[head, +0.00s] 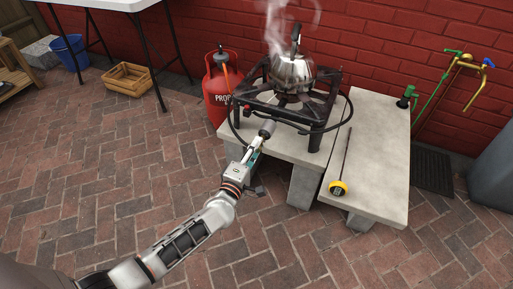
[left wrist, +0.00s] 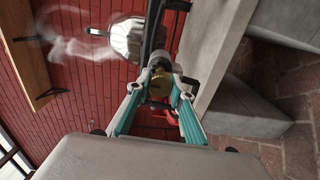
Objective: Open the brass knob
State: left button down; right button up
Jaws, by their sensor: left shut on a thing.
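The brass knob (left wrist: 159,88) shows in the left wrist view between the two fingers of my left gripper (left wrist: 166,84). The fingers are shut on it from both sides. In the head view my left gripper (head: 257,146) reaches to the front left corner of the black burner stand (head: 325,108), by a grey cylindrical fitting (head: 267,128). The brass of the knob is hidden there, and its turn angle cannot be told. A steel kettle (head: 291,71) stands on the burner with steam rising from it. My right gripper is not in view.
A red propane cylinder (head: 220,96) stands left of the stone bench (head: 375,150). A probe with a yellow round end (head: 338,188) lies on the bench.

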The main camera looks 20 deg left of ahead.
pick_arm(q)
jog(key=n, duration=0.3)
jog(key=shift+s+f, duration=0.1)
jog(key=shift+f, duration=0.15)
jog(key=n+b, duration=0.1)
jog(key=n, duration=0.1)
jog(key=shift+n, duration=0.3)
jog(key=n+b, duration=0.1)
jog(key=n, duration=0.3)
jog(key=shift+d, duration=0.1)
jog(key=n+b, duration=0.1)
jog(key=n, duration=0.1)
jog(key=shift+n, duration=1.1)
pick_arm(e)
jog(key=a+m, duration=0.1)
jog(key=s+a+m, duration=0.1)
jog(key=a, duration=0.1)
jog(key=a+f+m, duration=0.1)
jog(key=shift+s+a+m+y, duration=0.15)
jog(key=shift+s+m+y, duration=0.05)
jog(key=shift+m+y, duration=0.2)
pick_arm(q)
jog(key=shift+r+b, duration=0.1)
jog(key=shift+b, duration=0.2)
jog(key=c, duration=1.8)
grip_release()
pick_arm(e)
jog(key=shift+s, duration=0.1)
